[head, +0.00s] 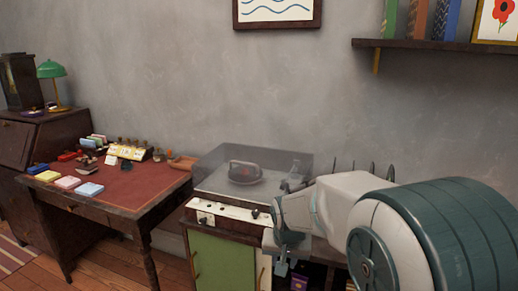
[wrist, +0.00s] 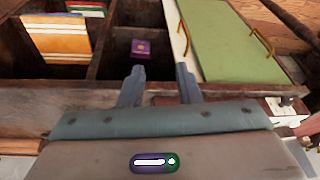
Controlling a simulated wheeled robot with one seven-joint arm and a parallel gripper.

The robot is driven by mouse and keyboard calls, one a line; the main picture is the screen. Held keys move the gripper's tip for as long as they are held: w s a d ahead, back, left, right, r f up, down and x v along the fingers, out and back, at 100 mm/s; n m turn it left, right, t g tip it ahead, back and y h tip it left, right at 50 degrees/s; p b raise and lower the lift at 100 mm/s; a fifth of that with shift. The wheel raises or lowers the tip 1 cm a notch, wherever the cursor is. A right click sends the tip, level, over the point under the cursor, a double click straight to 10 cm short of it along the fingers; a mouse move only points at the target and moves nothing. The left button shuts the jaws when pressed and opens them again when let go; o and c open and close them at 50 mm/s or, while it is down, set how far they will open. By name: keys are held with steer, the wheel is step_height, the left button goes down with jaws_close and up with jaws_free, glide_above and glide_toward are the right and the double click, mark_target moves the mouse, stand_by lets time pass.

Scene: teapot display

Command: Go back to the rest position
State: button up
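My gripper (head: 283,243) is in front of the cabinet, just right of its green door, in the head view. In the wrist view my gripper (wrist: 159,85) has its two fingers apart with nothing between them. It points toward the cabinet's open dark compartments. A small purple box (wrist: 141,48) sits in a compartment beyond the fingertips, apart from them. The purple box also shows low in the head view (head: 299,283).
The cabinet (head: 215,250) has a green door and a clear-covered case (head: 215,178) on top, holding a dark round object. A desk (head: 115,195) with several small items stands left. A wall shelf (head: 430,45) hangs upper right. Upright orange-and-white items (wrist: 58,38) fill another compartment.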

steer(key=s+d+r+p, duration=0.4)
steer(key=s+r+p, duration=0.3)
steer(key=s+r, duration=0.3)
steer(key=s+d+r+n+p, duration=0.1)
steer(key=s+d+r+p, duration=0.3)
steer(key=s+r+p, duration=0.3)
steer(key=s+r, duration=0.3)
steer(key=s, duration=0.1)
steer(key=shift+d+n+g, duration=0.25)
steer(key=shift+n+g, duration=0.05)
steer(key=shift+g, duration=0.1)
steer(key=shift+s, duration=0.15)
